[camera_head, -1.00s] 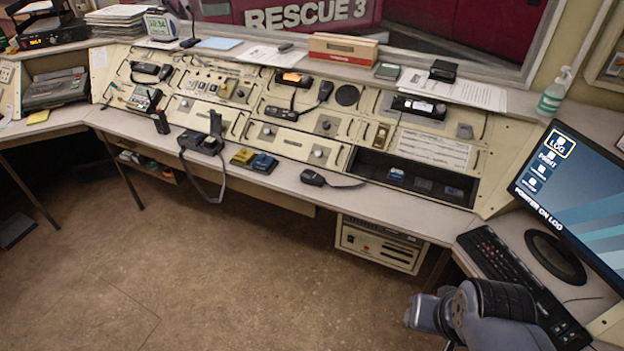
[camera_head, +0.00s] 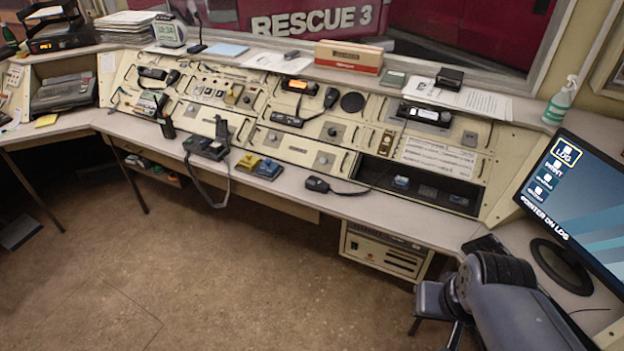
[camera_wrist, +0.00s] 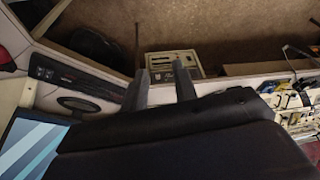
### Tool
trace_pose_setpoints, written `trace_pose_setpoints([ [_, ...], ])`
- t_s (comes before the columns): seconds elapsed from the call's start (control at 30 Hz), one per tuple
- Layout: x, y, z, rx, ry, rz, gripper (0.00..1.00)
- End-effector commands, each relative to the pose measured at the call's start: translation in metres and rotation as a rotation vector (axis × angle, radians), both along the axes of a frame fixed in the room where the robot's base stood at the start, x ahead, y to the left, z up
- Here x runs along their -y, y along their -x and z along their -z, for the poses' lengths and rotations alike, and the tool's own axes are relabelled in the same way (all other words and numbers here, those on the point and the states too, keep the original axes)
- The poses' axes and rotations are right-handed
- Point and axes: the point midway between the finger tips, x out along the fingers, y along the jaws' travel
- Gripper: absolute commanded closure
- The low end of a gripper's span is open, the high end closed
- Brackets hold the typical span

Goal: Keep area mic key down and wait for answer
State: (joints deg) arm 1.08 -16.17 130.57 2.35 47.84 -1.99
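Several microphones show in the head view, and I cannot tell by label which is the area mic. A black hand mic (camera_head: 318,184) lies on the desk ledge with its cord running right. Another hand mic (camera_head: 331,97) is on the middle panel, and one (camera_head: 173,77) is on the left panel. A desk mic (camera_head: 195,47) stands on the back shelf beside the clock. No mic key is clear at this size. My gripper (camera_wrist: 160,68) is open and empty in the wrist view, its two fingers apart. It is at the right side, away from all the mics.
The monitor (camera_head: 575,185) stands at the right, reading "POINTER ON LOG". My arm hides most of the keyboard (camera_head: 485,244). A handset unit (camera_head: 207,147) and yellow and blue pedals (camera_head: 259,167) sit on the ledge. A beige box unit (camera_head: 384,251) hangs below. Open floor lies in front.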

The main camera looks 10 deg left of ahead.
Motion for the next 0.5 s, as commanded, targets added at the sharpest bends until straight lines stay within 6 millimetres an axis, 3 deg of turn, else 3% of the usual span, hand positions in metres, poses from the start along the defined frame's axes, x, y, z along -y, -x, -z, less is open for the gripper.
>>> trace_pose_setpoints([
  [0.3, 0.003, -0.098, 0.01, -0.138, 0.076, -0.274, 0.99],
  [0.5, 0.005, -0.156, 0.039, -0.216, 0.106, -0.448, 1.0],
])
